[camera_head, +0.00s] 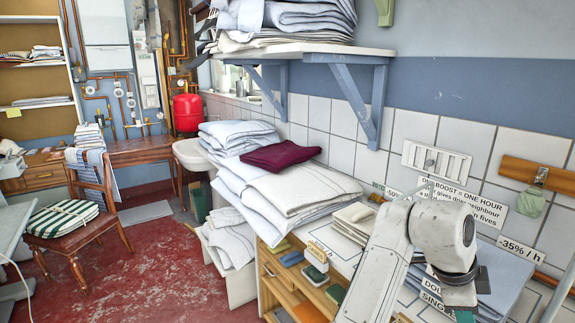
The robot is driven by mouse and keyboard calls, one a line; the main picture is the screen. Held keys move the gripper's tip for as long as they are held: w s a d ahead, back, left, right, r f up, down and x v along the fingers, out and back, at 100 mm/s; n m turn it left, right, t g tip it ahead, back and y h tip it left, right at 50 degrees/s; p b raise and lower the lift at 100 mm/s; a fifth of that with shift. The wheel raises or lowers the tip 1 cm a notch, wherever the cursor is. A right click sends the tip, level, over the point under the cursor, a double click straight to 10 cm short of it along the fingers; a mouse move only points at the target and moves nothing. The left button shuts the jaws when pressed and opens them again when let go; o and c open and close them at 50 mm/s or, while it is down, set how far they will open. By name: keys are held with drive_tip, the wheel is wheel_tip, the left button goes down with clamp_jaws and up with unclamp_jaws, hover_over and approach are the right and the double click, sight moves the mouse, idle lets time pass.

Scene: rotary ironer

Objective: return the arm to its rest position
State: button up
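My arm (385,262) rises from the bottom edge at the right of the head view. No gripper fingers can be made out, so I cannot see whether my gripper is open or shut or holds anything. The arm hides part of the counter and the signs behind it.
Folded white linen (300,190) and a dark red cloth (280,155) lie on the counter left of my arm. A bracketed wall shelf (345,50) overhangs it. A wooden chair (85,235) stands at the left. The red floor (165,270) between is clear.

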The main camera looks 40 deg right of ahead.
drive_tip(key=w+d+f+n+t+h, duration=0.15)
drive_tip(key=w+n+t+h, duration=0.35)
drive_tip(key=n, duration=0.6)
drive_tip(key=w+a+f+n+t+y, duration=0.3)
drive_tip(key=w+a+f+n+y, duration=0.15)
drive_tip(key=a+f+n, duration=0.65)
drive_tip(key=s+a+f+n+y, duration=0.25)
drive_tip(key=a+f+n, duration=0.2)
drive_tip(key=a, duration=0.35)
drive_tip(key=s+a+f+n+y, duration=0.25)
drive_tip(key=a+n, duration=0.25)
drive_tip(key=a, duration=0.3)
drive_tip(key=s+d+f+m+g, duration=0.1)
drive_tip(key=s+f+g, duration=0.3)
drive_tip(key=s, duration=0.5)
drive_tip(key=shift+d+f, duration=0.5)
drive_tip(key=shift+f, duration=0.4)
drive_tip(key=shift+s, duration=0.15)
